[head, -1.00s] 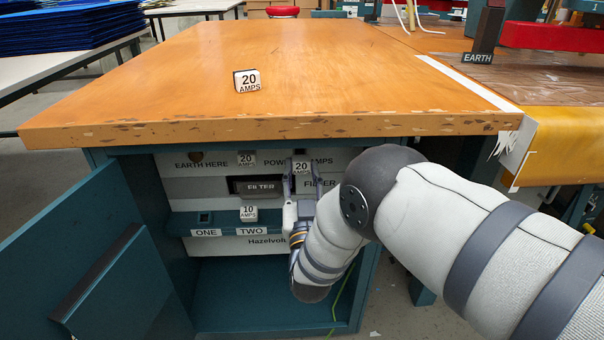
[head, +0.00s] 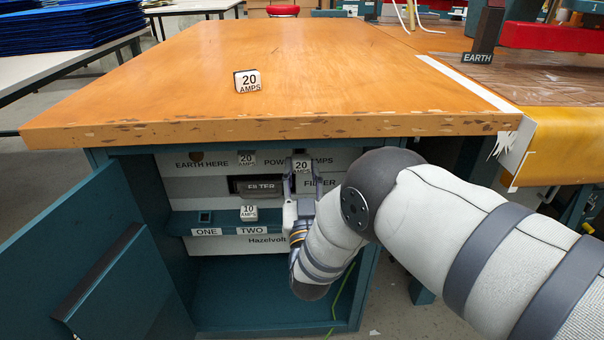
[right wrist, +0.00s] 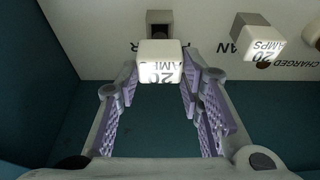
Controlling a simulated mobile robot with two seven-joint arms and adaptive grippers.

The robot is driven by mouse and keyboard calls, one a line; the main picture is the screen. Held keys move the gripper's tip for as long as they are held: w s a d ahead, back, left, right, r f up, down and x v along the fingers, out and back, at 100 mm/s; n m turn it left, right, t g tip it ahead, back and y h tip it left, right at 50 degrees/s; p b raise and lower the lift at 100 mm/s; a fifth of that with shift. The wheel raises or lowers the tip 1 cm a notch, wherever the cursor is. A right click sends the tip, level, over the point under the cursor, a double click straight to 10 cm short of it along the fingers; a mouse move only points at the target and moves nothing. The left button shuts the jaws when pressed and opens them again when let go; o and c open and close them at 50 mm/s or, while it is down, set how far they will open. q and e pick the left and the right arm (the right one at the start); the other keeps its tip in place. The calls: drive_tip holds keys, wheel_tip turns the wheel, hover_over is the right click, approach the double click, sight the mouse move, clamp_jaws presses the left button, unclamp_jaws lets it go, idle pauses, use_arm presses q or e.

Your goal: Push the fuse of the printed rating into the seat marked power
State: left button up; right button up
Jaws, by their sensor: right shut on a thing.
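My right gripper (head: 302,178) is shut on a white fuse (head: 302,166) printed 20 AMPS, in front of the cabinet panel. In the right wrist view the fuse (right wrist: 161,62) sits between the purple finger pads, with a dark square seat (right wrist: 160,20) just behind it. The fuse and gripper hide part of the POWER label (head: 274,162). I cannot tell whether the fuse touches the seat. Another 20 AMPS fuse (head: 246,159) is on the panel to the left, and a 10 AMPS fuse (head: 249,213) is on the lower ledge. My left gripper is out of view.
A 20 AMPS block (head: 247,81) stands on the wooden bench top (head: 350,75), which overhangs the panel. The open cabinet door (head: 110,255) is at left. A dark FILTER block (head: 258,186) sits just left of my gripper. The cabinet floor below is clear.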

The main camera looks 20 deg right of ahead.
sight(301, 172)
drive_tip(key=shift+w+d+b, duration=0.25)
drive_tip(key=shift+w+b, duration=0.25)
drive_tip(key=shift+w, duration=0.35)
drive_tip(key=shift+w+d+b, duration=0.2)
drive_tip(key=shift+w+b, duration=0.25)
drive_tip(key=shift+w, duration=0.35)
drive_tip(key=o, duration=1.4)
drive_tip(key=v, duration=1.2)
drive_tip(key=shift+c, duration=0.4)
